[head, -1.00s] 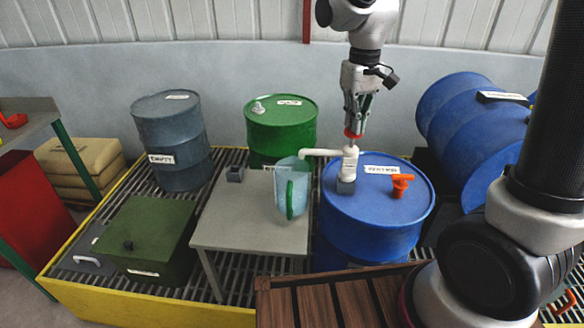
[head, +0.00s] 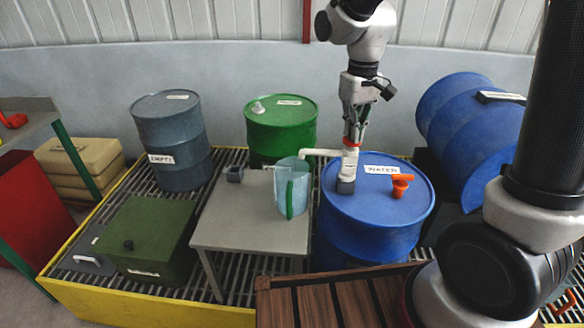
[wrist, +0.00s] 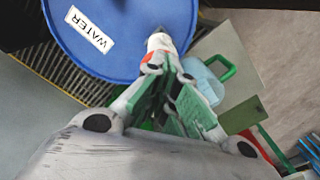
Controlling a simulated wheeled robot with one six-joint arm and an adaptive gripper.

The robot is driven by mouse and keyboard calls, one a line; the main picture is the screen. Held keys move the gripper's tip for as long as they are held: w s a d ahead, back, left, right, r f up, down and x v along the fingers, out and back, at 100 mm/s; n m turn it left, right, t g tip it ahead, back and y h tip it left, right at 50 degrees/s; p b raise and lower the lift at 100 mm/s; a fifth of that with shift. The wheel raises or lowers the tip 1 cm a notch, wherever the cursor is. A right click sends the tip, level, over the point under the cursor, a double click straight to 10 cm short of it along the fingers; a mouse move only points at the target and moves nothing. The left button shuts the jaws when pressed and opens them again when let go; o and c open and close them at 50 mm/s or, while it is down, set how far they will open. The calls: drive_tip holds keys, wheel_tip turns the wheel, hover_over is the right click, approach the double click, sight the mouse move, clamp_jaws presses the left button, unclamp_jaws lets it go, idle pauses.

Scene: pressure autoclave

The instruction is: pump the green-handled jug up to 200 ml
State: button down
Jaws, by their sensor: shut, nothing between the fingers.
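The green-handled jug (head: 292,188) is a clear, pale blue vessel on the grey table, under the pump's spout; its fill level cannot be read. In the wrist view the jug (wrist: 203,80) is partly hidden behind my fingers. The white hand pump (head: 347,170) stands on the blue drum labelled WATER (head: 372,235), its spout reaching left over the jug. My gripper (head: 354,142) is shut and empty, pointing down at the pump's top, with the red-orange collar at its tips. In the wrist view my gripper (wrist: 165,75) lines up over the pump head; contact is unclear.
An orange tap fitting (head: 401,184) sits on the water drum's lid. A green drum (head: 281,130), a grey drum labelled EMPTY (head: 172,140) and a dark green box (head: 146,240) stand around the grey table (head: 250,235). Blue drums (head: 475,130) lie at right.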

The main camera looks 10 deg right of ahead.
drive_tip(key=shift+r, duration=2.3)
wheel_tip(320, 180, up, 6)
drive_tip(key=s+d+m+t, duration=0.3)
drive_tip(key=s+d+t, duration=0.1)
drive_tip(key=s+d, duration=1.1)
drive_tip(key=s, duration=0.4)
drive_tip(key=shift+r+m, duration=0.4)
